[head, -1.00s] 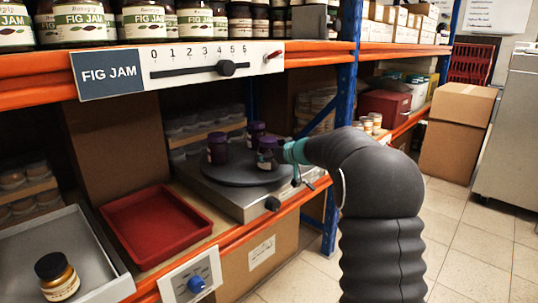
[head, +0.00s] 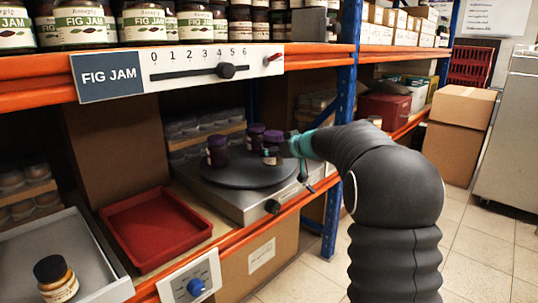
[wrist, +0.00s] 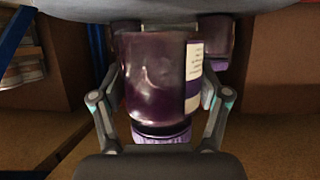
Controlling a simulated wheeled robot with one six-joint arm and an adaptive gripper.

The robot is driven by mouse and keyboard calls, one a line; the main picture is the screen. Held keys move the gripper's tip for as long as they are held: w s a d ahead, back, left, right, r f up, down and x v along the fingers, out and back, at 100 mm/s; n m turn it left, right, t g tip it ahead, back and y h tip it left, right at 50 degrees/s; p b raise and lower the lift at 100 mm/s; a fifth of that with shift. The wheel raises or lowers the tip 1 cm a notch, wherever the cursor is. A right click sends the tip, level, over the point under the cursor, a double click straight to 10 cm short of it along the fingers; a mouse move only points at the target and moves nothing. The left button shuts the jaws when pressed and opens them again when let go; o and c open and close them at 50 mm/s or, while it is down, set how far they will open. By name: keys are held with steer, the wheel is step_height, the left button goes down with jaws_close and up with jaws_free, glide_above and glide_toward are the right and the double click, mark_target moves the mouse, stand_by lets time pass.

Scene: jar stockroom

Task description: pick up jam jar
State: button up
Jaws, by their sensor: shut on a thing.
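My gripper (wrist: 160,108) is shut on a dark purple jam jar (wrist: 150,75), one finger on each side. The jar has a purple lid and a white label; in the wrist view it appears upside down, lid toward the bottom. In the head view the held jar (head: 271,149) is at the right part of a dark grey turntable (head: 242,183). It seems slightly raised off it, but the small gap is hard to judge. Two similar purple jars stand on the turntable, one at the left (head: 217,152) and one behind (head: 256,136).
A red tray (head: 157,262) is left of the turntable. A grey tray (head: 103,290) further left holds an amber jar (head: 56,280). An orange-edged shelf (head: 120,88) with jars runs overhead. A blue post (head: 342,110) stands behind my arm.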

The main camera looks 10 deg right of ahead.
steer(key=s+d+b, duration=0.2)
steer(key=s+d, duration=0.5)
steer(key=s, duration=0.6)
steer(key=shift+s+d, duration=0.2)
steer(key=shift+s, duration=0.2)
